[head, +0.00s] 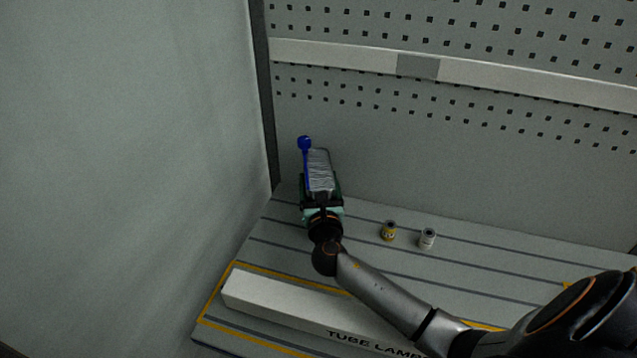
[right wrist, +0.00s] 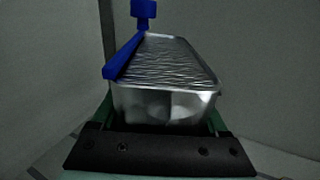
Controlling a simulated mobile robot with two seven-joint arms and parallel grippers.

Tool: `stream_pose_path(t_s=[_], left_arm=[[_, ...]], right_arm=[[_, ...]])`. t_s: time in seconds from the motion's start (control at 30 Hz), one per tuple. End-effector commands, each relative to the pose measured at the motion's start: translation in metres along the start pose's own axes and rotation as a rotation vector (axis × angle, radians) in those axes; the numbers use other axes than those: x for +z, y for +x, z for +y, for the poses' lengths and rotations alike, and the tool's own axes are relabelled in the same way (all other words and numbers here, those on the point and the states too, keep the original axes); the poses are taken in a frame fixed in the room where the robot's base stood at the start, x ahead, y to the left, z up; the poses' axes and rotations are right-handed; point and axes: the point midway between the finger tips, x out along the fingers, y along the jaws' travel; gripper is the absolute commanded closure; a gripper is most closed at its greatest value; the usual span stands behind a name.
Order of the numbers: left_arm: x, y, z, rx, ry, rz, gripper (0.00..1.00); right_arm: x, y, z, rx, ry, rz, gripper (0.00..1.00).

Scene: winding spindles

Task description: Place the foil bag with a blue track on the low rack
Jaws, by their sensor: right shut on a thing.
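The foil bag with a blue track (head: 320,172) is silvery, with a wrinkled, ribbed top. A blue strip runs along its left edge and ends in a blue knob at the far end. My right gripper (head: 321,198) is shut on its near end, and the bag points away toward the back wall. In the right wrist view the foil bag (right wrist: 170,95) fills the middle, its shiny near end between the jaws. Below it is a low grey slatted surface (head: 290,246) with dark lines, which may be the low rack. My left gripper is not in view.
A long white box marked "TUBE LAMPS" (head: 290,307) lies in front, beside a yellow outline. A perforated back wall (head: 480,150) and a plain left wall (head: 120,150) close the corner.

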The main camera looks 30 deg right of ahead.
Motion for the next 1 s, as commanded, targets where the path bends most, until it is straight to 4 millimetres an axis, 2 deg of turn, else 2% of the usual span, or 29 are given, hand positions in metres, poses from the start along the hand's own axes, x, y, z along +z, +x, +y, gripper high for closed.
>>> stream_pose_path(t_s=[0.17,0.2,0.37,0.7,0.87,1.0], left_arm=[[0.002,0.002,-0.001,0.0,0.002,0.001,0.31],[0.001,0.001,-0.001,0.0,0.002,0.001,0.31],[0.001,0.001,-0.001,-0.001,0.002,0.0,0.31],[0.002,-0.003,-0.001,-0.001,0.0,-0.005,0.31],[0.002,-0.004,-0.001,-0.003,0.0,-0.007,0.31],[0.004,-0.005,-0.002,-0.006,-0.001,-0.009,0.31]], right_arm=[[-0.003,0.0,0.0,0.0,0.0,-0.001,0.96],[-0.003,0.0,0.0,-0.001,0.0,0.0,0.19],[-0.003,0.0,0.0,-0.001,-0.001,0.0,0.01],[0.002,-0.001,0.0,0.0,-0.001,0.001,0.0],[0.0,-0.026,0.0,0.001,-0.001,0.003,0.0],[-0.001,-0.058,0.0,0.002,-0.001,0.005,0.0]])
